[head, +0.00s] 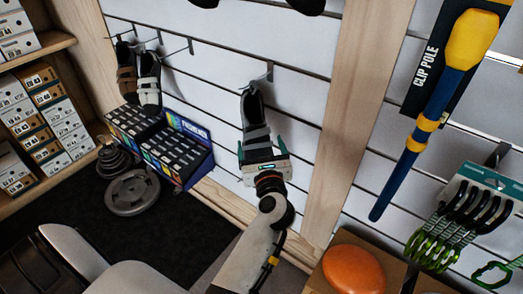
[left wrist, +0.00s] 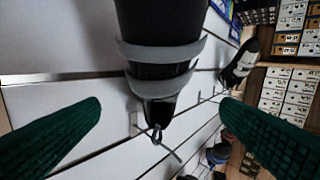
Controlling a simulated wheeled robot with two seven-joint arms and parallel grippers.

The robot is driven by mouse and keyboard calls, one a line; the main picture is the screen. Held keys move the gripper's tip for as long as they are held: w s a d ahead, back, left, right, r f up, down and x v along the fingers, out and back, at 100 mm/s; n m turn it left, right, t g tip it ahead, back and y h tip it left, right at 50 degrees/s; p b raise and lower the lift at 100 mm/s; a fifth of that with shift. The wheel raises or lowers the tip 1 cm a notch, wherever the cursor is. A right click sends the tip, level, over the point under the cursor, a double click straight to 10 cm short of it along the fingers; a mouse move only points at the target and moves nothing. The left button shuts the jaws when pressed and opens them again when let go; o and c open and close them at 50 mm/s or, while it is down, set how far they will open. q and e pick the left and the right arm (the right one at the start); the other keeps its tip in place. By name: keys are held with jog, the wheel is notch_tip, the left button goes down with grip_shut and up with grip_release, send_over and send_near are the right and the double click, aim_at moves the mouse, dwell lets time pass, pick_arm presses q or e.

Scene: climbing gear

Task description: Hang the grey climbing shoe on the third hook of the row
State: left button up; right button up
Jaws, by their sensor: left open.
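The grey climbing shoe (head: 254,112), black with grey straps, hangs toe down on the white slatted wall, just below a metal hook (head: 268,70). In the left wrist view the shoe (left wrist: 160,45) fills the top middle, and its pull loop (left wrist: 156,133) is at a hook wire; it appears to hang from it. My left gripper (head: 264,160) is open at the shoe's lower end. Its green fingers (left wrist: 160,125) stand apart on either side, clear of the shoe. To the left, an empty hook (head: 188,46) follows two hooks with shoes. My right gripper is out of view.
A brown shoe (head: 126,72) and a white-and-black shoe (head: 149,80) hang at the left. Below are a freshener display (head: 185,145) and weight plates (head: 132,192). A wooden post (head: 352,110), a clip pole (head: 430,110) and carabiners (head: 455,225) are at the right.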

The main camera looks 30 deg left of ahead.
aim_at(247, 120)
pick_arm(q)
jog(key=p+x, duration=0.1)
jog(key=x, duration=1)
jog(key=shift+w+a, duration=0.25)
jog(key=shift+w, duration=0.05)
jog(key=shift+c, duration=0.6)
jog(key=shift+r, duration=0.1)
jog(key=c, duration=1.1)
jog(key=shift+s+r+p, duration=0.2)
jog(key=shift+r+p, duration=0.45)
jog(key=shift+p, duration=0.25)
jog(key=shift+s, duration=0.1)
jog(key=shift+s+a+r+p, duration=0.15)
jog(key=shift+s+p, duration=0.6)
jog(key=shift+s, duration=0.95)
